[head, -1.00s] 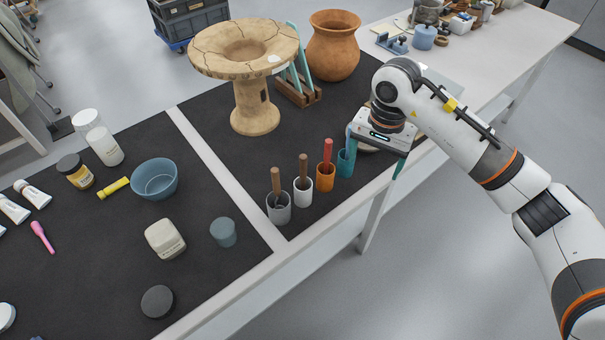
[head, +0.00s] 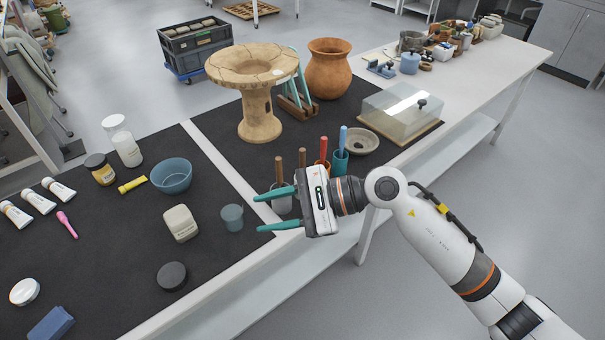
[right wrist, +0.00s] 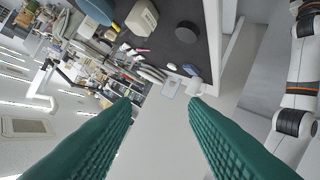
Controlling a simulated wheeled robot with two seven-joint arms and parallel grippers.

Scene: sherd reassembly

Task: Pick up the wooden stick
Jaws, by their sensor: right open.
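Two brown wooden sticks stand upright near the table's front edge in the head view. One wooden stick (head: 279,170) rises from a grey cup (head: 282,205). The other wooden stick (head: 302,158) stands just right of it, its lower part and cup hidden behind my right gripper. My right gripper (head: 258,213) is open and empty, its teal fingers pointing left, in front of the grey cup in the picture. In the right wrist view the open fingers (right wrist: 160,104) have nothing between them, and no stick shows. My left gripper is not in view.
A red stick (head: 323,150) and a blue stick (head: 343,138) stand in cups to the right. A teal-grey cup (head: 232,217) and a cream block-like container (head: 180,223) are left of my fingers. A clay pedestal (head: 258,115) stands behind.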

